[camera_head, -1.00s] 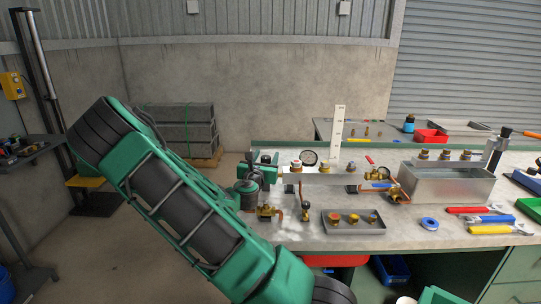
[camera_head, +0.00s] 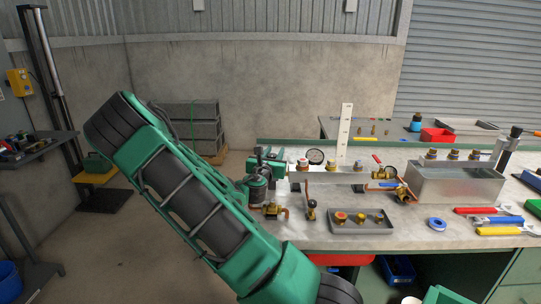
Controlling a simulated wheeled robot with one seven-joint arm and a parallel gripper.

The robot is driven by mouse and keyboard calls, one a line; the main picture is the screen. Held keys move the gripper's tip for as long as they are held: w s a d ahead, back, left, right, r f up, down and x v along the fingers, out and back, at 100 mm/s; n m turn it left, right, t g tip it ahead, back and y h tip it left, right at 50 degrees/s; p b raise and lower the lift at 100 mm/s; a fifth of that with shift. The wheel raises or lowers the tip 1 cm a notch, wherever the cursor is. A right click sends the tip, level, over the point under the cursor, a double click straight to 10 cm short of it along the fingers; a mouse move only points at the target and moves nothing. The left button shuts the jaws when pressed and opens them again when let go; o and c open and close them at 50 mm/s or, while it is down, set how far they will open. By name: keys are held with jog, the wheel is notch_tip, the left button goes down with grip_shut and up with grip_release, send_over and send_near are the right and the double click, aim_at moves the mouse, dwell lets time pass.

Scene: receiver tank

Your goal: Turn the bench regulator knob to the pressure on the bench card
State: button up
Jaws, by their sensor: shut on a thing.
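My gripper (camera_head: 264,160) is at the left end of the pale manifold bar (camera_head: 340,177) on the bench. It is small and partly covered by its own green and black parts. It is shut on what appears to be the regulator knob, which its parts hide. A tall white card (camera_head: 344,130) stands upright behind the bar. Its marks are too small to read.
My large green arm fills the left foreground. A grey tray (camera_head: 362,228) of brass fittings lies at the bench front. A metal tank (camera_head: 457,186) stands to the right, with a blue tape roll (camera_head: 437,224) and coloured-handled tools (camera_head: 490,221) near it.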

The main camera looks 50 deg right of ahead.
jog(key=shift+w+m+g+h, duration=0.1)
jog(key=shift+m+g+h, duration=0.2)
jog(key=shift+g, duration=0.1)
jog(key=m+g, duration=0.1)
jog(key=m+g+h, duration=0.1)
jog(key=g, duration=0.1)
jog(key=shift+s+d, duration=0.2)
jog(key=shift+s, duration=0.1)
jog(key=shift+s+a+m+g+y, duration=0.55)
jog(key=shift+s+m+g+y, duration=0.3)
jog(key=shift+m+g+y, duration=2.25)
jog(key=shift+s+a+m+g+y, duration=0.7)
jog(key=shift+m+g+y, duration=1.45)
jog(key=shift+m+g, duration=1.85)
jog(key=shift+s+a+m+g+y, duration=0.4)
jog(key=shift+s+m+g+y, duration=0.55)
jog(key=shift+m+g+y, duration=2.55)
jog(key=shift+f+n+g+h, duration=0.1)
jog(key=shift+n+g+h, duration=0.3)
jog(key=shift+g+h, duration=0.25)
jog(key=o, duration=1.1)
jog(key=shift+c, duration=0.2)
